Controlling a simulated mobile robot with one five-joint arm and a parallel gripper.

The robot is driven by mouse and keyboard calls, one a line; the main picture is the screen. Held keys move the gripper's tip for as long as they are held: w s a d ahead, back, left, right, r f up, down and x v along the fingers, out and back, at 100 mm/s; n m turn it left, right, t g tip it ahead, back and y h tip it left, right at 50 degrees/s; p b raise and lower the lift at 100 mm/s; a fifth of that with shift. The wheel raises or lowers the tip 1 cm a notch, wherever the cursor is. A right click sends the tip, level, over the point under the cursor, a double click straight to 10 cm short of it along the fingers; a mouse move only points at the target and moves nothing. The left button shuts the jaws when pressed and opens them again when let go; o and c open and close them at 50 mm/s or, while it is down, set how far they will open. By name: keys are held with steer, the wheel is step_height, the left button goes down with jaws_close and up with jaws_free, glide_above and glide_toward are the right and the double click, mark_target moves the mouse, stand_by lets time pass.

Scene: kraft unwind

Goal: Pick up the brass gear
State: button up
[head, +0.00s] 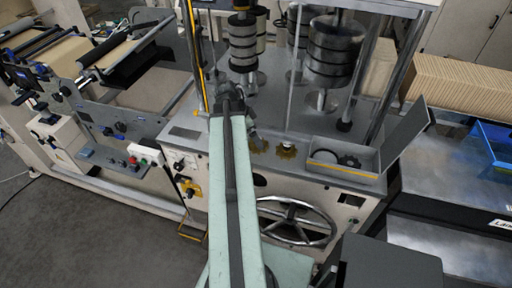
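A brass gear (287,151) lies on the grey machine deck, near its front edge, with a small pale piece at its centre. A second brass-coloured toothed part (260,146) lies just to its left, partly covered by the end of my arm. My gripper (253,133) is at the far end of my pale green arm, above and beside the left brass part. It looks small and dark, and I cannot tell whether its fingers are open or shut, or touching anything.
An open grey tray (372,160) with dark round parts stands right of the gears. Stacked dark rollers (334,50) on upright shafts stand behind. A chrome handwheel (296,221) is on the machine front below. Bare deck (300,125) lies behind the gears.

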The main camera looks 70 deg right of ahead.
steer(key=b+x, duration=0.4)
steer(key=x, duration=0.1)
steer(key=shift+a+f+b, duration=0.1)
steer(key=shift+f+b, duration=0.25)
steer(key=shift+b, duration=0.05)
steer(key=shift+r, duration=0.2)
steer(key=c, duration=1.8)
